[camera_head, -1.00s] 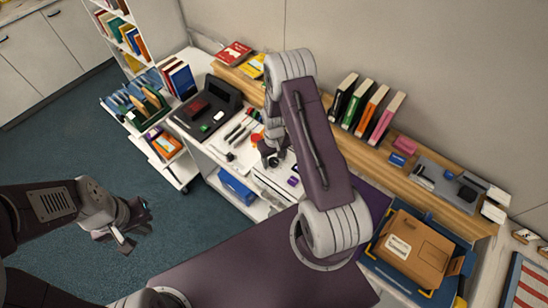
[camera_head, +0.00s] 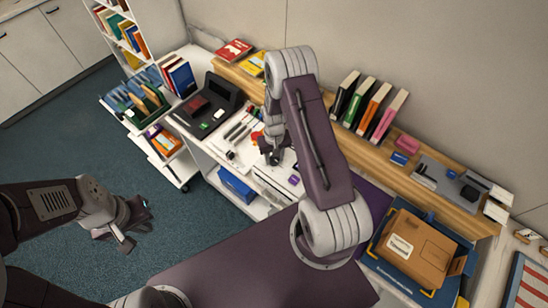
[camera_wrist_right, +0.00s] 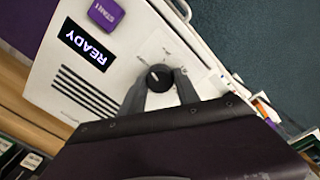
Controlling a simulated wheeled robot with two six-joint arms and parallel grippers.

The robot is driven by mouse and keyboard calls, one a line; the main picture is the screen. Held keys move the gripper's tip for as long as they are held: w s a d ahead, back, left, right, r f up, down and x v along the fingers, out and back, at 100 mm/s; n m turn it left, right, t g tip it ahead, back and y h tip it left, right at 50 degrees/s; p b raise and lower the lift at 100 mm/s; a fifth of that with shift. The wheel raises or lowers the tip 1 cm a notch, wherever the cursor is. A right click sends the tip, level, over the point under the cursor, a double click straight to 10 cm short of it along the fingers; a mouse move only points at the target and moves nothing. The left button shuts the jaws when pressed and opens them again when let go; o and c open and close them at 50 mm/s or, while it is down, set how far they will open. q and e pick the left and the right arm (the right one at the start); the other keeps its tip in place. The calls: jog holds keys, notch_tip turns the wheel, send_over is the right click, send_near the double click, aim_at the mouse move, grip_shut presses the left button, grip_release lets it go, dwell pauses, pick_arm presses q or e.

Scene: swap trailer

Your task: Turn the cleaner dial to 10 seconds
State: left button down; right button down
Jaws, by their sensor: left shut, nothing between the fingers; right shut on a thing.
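The cleaner (camera_head: 272,178) is a white box on the white shelf unit, partly hidden behind my right arm. In the right wrist view its white top (camera_wrist_right: 135,55) shows a lit READY display (camera_wrist_right: 85,42), a purple START button (camera_wrist_right: 107,14) and several dark vent slots. The black dial (camera_wrist_right: 159,77) has a pale pointer mark; the scale markings around it are too small to read. My right gripper (camera_wrist_right: 160,86) is shut on the dial, one finger on each side. My left gripper (camera_head: 122,228) is shut and empty above the floor at the left.
A wooden ledge (camera_head: 390,155) with upright books runs along the wall. A blue crate (camera_head: 377,228) holds a brown box (camera_head: 415,250) at right. The floor at left is clear.

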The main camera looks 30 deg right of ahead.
jog(key=m+b, duration=0.1)
jog(key=m, duration=0.3)
jog(key=shift+m, duration=0.3)
jog(key=shift+m+b, duration=0.75)
jog(key=shift+m, duration=1.85)
jog(key=c, duration=0.9)
grip_release()
jog(key=shift+s+r, duration=0.1)
jog(key=shift+s, duration=0.05)
